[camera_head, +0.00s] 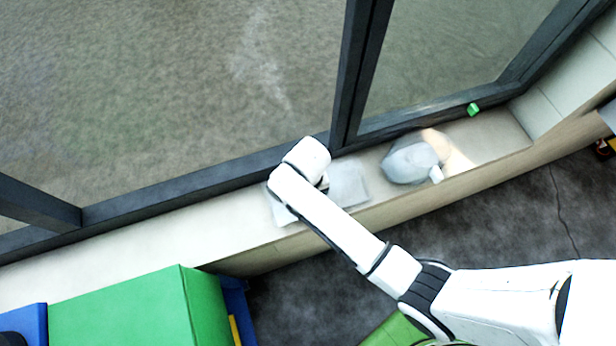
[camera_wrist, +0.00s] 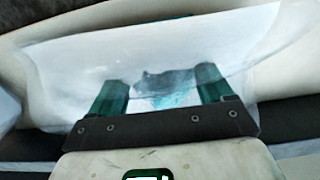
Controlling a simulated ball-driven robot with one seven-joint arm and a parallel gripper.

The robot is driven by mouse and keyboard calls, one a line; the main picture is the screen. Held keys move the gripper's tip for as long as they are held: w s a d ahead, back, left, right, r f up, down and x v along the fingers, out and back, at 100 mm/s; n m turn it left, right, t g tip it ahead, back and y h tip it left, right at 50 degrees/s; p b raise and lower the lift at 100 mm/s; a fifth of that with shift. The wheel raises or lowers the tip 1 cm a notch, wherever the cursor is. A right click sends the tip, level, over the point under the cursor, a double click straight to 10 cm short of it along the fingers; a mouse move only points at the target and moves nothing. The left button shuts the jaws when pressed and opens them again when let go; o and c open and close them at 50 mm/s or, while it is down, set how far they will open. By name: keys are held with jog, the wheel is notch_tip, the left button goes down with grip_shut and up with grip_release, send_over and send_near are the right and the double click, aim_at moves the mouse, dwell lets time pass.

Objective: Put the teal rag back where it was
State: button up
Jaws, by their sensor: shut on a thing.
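My gripper (camera_wrist: 160,84) shows in the wrist view with its two teal fingers some way apart. Between them is a crumpled teal patch, which I take to be the teal rag (camera_wrist: 168,96), and my gripper is shut on it. A white, sheet-like surface (camera_wrist: 70,60) lies below and around the fingers; whether the rag touches it I cannot tell. In the head view my arm reaches over the window sill (camera_head: 180,225). The fingers and the rag are hidden there behind my wrist.
A pale, flat square thing (camera_head: 348,185) lies on the sill right of my wrist. Farther right are a rounded grey-blue thing (camera_head: 405,162), a small white piece (camera_head: 436,175) and a green block (camera_head: 473,109). A large green box (camera_head: 120,310) stands at lower left. The left sill is clear.

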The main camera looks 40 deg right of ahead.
jog(key=shift+f, duration=0.3)
jog(key=shift+f, duration=0.15)
jog(key=o, duration=1)
notch_tip(320, 180, up, 12)
jog(key=shift+r+p, duration=0.2)
jog(key=shift+p, duration=0.1)
jog(key=s+d+r+n, duration=0.1)
jog(key=s+d, duration=0.3)
jog(key=s, duration=0.4)
jog(key=s+d+n+t, duration=0.1)
jog(key=s+d+n, duration=0.1)
jog(key=s, duration=0.6)
jog(key=shift+s+d+r, duration=0.2)
jog(key=shift+d+r, duration=0.15)
jog(key=shift+d, duration=0.55)
